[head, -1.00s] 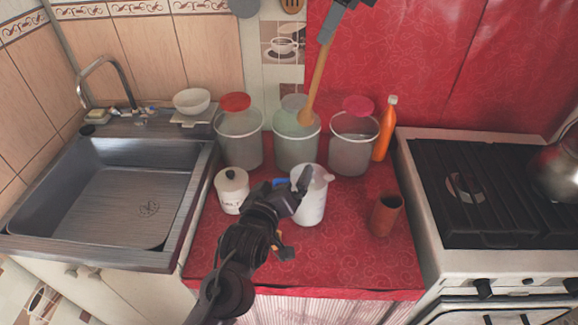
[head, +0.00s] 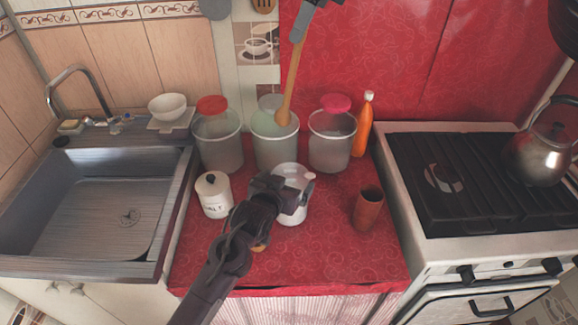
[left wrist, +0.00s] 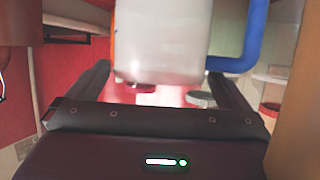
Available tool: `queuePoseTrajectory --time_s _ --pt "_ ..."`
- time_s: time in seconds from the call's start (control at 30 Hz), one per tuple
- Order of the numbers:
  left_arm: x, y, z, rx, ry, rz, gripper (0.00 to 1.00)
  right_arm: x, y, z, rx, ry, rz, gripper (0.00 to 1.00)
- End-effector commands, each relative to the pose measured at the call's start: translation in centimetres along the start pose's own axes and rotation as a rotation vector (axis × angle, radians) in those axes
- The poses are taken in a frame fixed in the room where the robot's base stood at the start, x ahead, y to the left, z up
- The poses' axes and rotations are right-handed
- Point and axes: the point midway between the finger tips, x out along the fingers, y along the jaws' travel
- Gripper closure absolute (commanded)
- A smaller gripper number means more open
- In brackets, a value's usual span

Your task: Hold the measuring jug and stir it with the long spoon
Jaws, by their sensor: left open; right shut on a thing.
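The white measuring jug (head: 288,172) stands on the red counter, partly hidden behind my left gripper (head: 291,192). In the left wrist view the pale jug (left wrist: 162,40) is between the two open, dark fingers, with its blue handle (left wrist: 240,45) at the right. I cannot tell whether either finger touches it. My right gripper (head: 309,14) is at the top of the head view, shut on the handle of the long wooden spoon (head: 293,75). The spoon hangs steeply, its bowl in front of the middle tub and above and behind the jug.
Three tubs, left (head: 219,150), middle (head: 275,152) and right (head: 331,152), line the back. A white canister (head: 213,197) is left of the jug, a brown cup (head: 368,210) right. An orange bottle (head: 363,125), stove (head: 455,180) and sink (head: 105,215) flank them. The front counter has free room.

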Motion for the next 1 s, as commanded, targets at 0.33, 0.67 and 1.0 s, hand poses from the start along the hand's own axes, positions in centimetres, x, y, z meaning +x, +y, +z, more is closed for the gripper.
queuePoseTrajectory --time_s 0.33,0.67,1.0 --pt "2.5 0.0 0.0 -0.001 0.0 0.001 0.0 0.0 0.0 0.0 0.0 0.0 0.0 1.0" --pt "2.5 0.0 0.0 -0.001 0.0 0.0 0.14 0.0 0.0 0.0 0.0 0.0 0.0 1.0" --pt "2.5 0.0 0.0 -0.002 0.0 0.0 0.59 0.0 0.0 0.0 0.0 0.0 0.0 1.0"
